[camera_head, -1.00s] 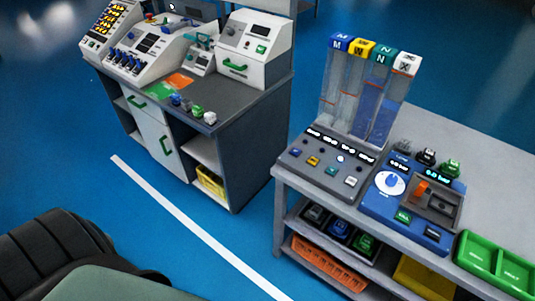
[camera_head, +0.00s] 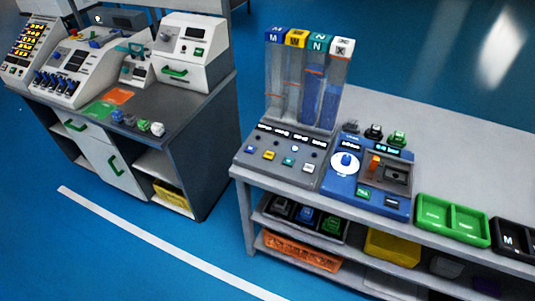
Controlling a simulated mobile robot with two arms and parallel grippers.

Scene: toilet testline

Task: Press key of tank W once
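On the grey bench at right, a row of clear tanks stands upright behind a grey key panel (camera_head: 275,165). Tank W (camera_head: 292,85) has a yellow cap and is second from the left. Its neighbours are tank M (camera_head: 273,85) with a blue cap, tank N (camera_head: 313,90) with a teal cap and a tank with a white cap (camera_head: 342,46). Several keys line the panel front: a blue key (camera_head: 250,149), a yellow key (camera_head: 268,155), a teal key (camera_head: 289,161) and a white key (camera_head: 309,168). Neither gripper is in view.
A blue device (camera_head: 335,190) stands right of the panel. A green tray (camera_head: 452,240) and a dark tray (camera_head: 515,240) are further right. Another workstation (camera_head: 185,125) stands at left. Blue floor (camera_head: 120,265) with a white line is open in front.

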